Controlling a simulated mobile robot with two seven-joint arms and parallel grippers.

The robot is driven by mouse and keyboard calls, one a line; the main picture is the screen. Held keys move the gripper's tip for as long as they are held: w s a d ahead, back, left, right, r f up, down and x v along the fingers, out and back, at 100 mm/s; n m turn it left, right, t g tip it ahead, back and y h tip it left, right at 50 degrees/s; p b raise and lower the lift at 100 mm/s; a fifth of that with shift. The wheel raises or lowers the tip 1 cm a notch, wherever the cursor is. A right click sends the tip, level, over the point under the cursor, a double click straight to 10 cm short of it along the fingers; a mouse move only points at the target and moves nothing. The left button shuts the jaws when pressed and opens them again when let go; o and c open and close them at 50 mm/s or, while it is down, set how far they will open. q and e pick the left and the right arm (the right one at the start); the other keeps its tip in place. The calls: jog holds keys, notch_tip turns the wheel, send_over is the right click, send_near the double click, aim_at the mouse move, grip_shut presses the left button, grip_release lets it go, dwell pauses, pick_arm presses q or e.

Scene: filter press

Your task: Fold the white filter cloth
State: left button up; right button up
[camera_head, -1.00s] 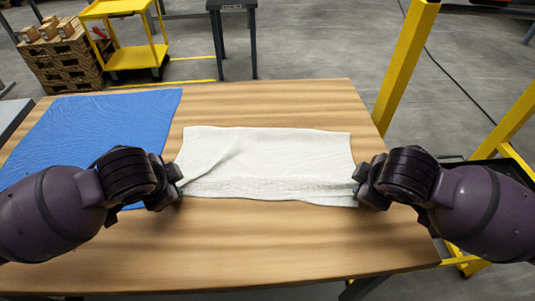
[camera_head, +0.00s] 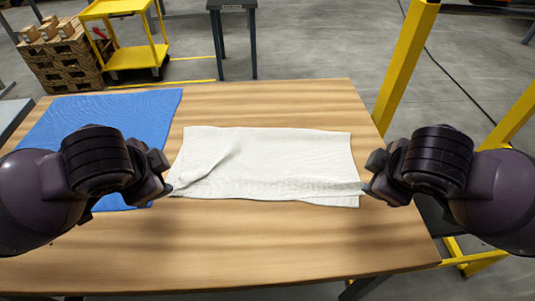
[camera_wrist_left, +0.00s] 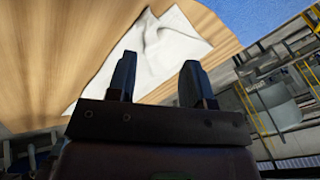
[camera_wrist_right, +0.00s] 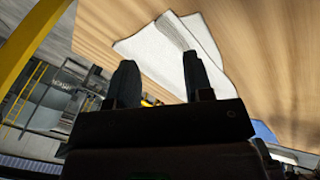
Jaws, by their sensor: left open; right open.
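The white filter cloth (camera_head: 275,160) lies on the wooden table as a wide, short strip with a diagonal crease at its left part and a layered fold along its near edge. My left gripper (camera_head: 168,186) is at the near left corner of the cloth. My right gripper (camera_head: 370,184) is at the near right corner. In the left wrist view the jaws (camera_wrist_left: 158,80) are apart and empty, with the cloth (camera_wrist_left: 172,42) beyond them. In the right wrist view the jaws (camera_wrist_right: 160,80) are also apart, with the cloth (camera_wrist_right: 170,50) beyond. Neither holds cloth.
A blue cloth (camera_head: 100,115) lies on the left of the wooden table (camera_head: 230,245), partly behind my left arm. The table's near part is clear. A yellow post (camera_head: 403,65) stands beyond the right edge. A yellow cart (camera_head: 130,55) and boxes on pallets are behind.

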pick_arm(q)
jog(key=v, duration=0.2)
jog(key=shift+s+r, duration=0.1)
jog(key=shift+r, duration=0.25)
pick_arm(e)
jog(key=v, duration=0.2)
jog(key=shift+s+r, duration=0.1)
jog(key=shift+r, duration=0.25)
